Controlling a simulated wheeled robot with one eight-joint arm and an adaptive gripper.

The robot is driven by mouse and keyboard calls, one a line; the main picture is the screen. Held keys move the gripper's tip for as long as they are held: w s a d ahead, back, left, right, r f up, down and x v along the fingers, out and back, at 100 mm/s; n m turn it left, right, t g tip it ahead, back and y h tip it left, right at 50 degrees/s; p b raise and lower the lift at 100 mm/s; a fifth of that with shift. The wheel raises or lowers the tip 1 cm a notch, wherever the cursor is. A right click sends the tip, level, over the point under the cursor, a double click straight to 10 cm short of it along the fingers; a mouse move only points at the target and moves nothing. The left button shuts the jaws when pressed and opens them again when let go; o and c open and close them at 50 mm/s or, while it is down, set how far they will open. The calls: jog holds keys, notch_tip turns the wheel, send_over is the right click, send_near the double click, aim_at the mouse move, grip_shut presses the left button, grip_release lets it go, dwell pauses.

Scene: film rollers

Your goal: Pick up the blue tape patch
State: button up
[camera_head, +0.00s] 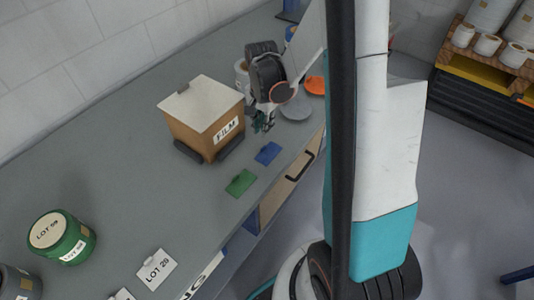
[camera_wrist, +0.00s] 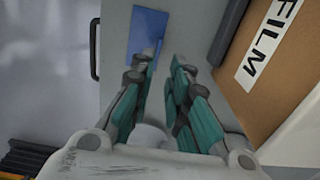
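The blue tape patch (camera_head: 267,153) lies flat on the grey bench top, close to the bench's front edge, in the head view. In the wrist view the blue patch (camera_wrist: 148,32) lies beyond my fingertips, ahead of the left finger, whose tip overlaps its lower end in the picture. My gripper (camera_head: 262,125) hangs above the bench beside the film box, just behind the patch in the head view. In the wrist view my gripper (camera_wrist: 163,62) has its two teal fingers apart with nothing between them.
A cardboard box marked FILM (camera_head: 186,133) stands close beside my gripper. A green patch (camera_head: 240,183) lies nearer the camera.

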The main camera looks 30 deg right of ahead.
aim_at(263, 147)
notch_tip(263, 147, down, 9)
jog(key=b, duration=0.3)
jog(key=shift+s+a, duration=0.1)
jog(key=shift+s, duration=0.05)
grip_shut()
